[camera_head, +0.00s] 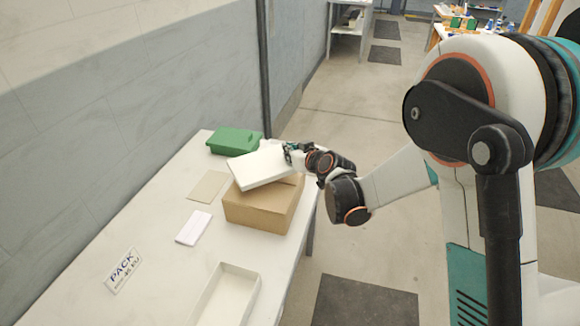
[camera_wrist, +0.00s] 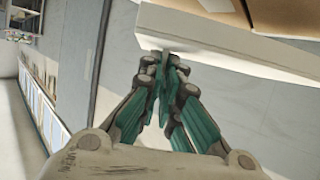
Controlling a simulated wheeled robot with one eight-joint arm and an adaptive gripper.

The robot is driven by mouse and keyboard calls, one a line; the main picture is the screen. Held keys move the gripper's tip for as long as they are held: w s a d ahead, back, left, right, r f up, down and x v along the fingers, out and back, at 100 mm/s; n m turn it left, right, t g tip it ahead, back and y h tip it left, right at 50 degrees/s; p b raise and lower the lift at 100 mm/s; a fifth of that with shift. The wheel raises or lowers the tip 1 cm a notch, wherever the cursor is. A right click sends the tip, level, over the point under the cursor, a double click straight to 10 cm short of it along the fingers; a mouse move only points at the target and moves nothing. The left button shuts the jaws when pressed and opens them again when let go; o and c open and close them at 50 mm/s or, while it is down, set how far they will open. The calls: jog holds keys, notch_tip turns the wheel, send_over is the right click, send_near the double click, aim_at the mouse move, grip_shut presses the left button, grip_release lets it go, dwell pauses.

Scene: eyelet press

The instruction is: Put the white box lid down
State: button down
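The white box lid (camera_head: 256,168) is over the brown cardboard box (camera_head: 262,208) on the table, seeming slightly tilted. My gripper (camera_head: 289,153) is at the lid's right edge. In the wrist view the fingertips (camera_wrist: 173,62) are close together on the edge of the lid (camera_wrist: 225,52), shut on it. The part of the lid's wall between the fingertips is hidden. I cannot tell whether the lid's far side touches the cardboard box. An open white box base (camera_head: 254,288) stands at the front of the table.
A green bin (camera_head: 234,140) stands at the table's back. A tan card (camera_head: 207,186) and a white paper stack (camera_head: 194,228) lie left of the cardboard box. A PACK label (camera_head: 123,270) is on the white table (camera_head: 155,218). Bare tabletop lies between the papers and the white base.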

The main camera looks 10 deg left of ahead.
jog(key=shift+f+b, duration=0.75)
jog(key=shift+f, duration=1.45)
jog(key=shift+f+b, duration=0.4)
jog(key=c, duration=1.8)
grip_release()
jog(key=shift+r, duration=0.1)
jog(key=shift+r+p, duration=0.25)
jog(key=shift+p, duration=0.1)
jog(key=shift+s+d+r, duration=0.15)
jog(key=shift+d+r, duration=0.05)
jog(key=shift+r, duration=0.1)
jog(key=p+v, duration=0.3)
jog(key=v, duration=0.8)
jog(key=shift+s, duration=0.25)
